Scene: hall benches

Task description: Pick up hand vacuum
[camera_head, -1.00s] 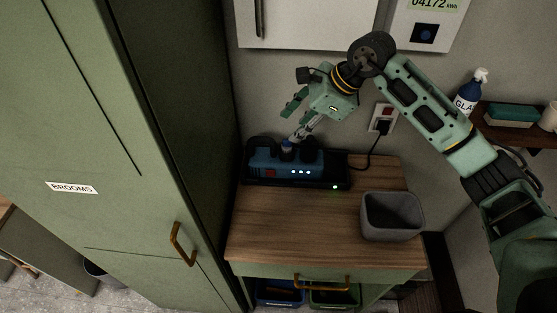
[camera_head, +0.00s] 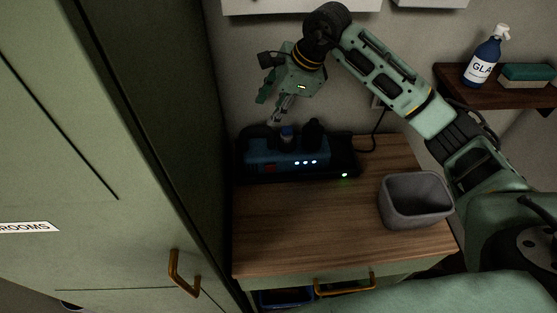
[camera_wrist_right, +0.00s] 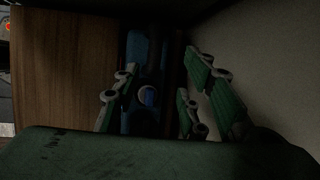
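The hand vacuum appears to be the dark blue body (camera_head: 285,154) with black knobs on top, a red patch and a row of small white lights. It lies in a black dock (camera_head: 345,169) with a green light, at the back of a wooden-topped cabinet. My right gripper (camera_head: 270,109) is over its left rear part, fingers pointing down and spread, with no contact visible. In the right wrist view the open fingers (camera_wrist_right: 160,75) lie on either side of the blue body (camera_wrist_right: 137,52) and its round blue cap (camera_wrist_right: 147,95). My left gripper is out of view.
A grey bin (camera_head: 414,201) stands at the right of the wooden top (camera_head: 300,229). A tall green cupboard (camera_head: 110,130) closes off the left. The front middle of the top is clear.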

